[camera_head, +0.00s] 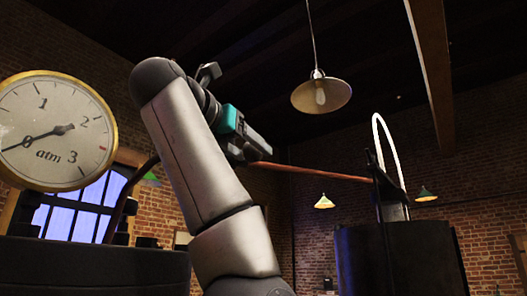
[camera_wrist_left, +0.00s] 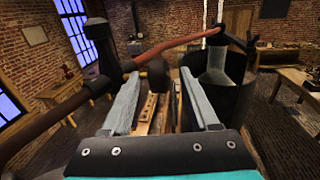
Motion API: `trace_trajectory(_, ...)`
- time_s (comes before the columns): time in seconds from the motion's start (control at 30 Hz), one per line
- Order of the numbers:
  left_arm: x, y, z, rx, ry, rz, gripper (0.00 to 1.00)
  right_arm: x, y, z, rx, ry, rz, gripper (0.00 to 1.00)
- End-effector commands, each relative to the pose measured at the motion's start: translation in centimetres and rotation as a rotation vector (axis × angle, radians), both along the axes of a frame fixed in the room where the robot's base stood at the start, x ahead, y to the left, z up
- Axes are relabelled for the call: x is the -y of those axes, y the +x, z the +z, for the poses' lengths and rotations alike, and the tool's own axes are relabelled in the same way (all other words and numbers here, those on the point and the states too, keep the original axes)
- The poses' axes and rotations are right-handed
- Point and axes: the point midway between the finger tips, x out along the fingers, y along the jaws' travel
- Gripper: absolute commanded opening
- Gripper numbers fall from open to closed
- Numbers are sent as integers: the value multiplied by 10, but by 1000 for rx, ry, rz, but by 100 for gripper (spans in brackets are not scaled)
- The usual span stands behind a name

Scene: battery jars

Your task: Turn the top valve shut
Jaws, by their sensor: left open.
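My left gripper (camera_wrist_left: 160,88) is open, with one pale finger on each side of this piece; contact is not clear. In the head view, my left gripper (camera_head: 258,150) is near the left end of the visible pipe (camera_head: 318,173), and its own hand hides the valve area. The pipe also shows in the left wrist view (camera_wrist_left: 185,42). My right gripper is in neither view.
A round gauge (camera_head: 55,130) stands at the left above a dark vessel (camera_head: 95,268). A lamp (camera_head: 321,96) hangs above.

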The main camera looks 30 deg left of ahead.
Motion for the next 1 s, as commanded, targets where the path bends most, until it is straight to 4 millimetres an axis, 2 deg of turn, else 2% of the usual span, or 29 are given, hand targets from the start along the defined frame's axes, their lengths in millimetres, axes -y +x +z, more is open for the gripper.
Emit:
trace_trajectory(0.1, -2, 25, 2, -5, 1, 0, 61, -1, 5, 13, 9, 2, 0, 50)
trace_trajectory(0.3, -5, 52, 2, -2, 1, 1, 61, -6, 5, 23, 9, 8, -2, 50)
trace_trajectory(0.47, -5, 61, 0, -1, 0, 1, 61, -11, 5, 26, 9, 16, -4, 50)
trace_trajectory(0.73, -5, 61, 0, 0, 1, 1, 61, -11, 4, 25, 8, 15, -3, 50)
trace_trajectory(1.0, -5, 61, 0, 0, 1, 1, 31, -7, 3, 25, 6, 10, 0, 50)
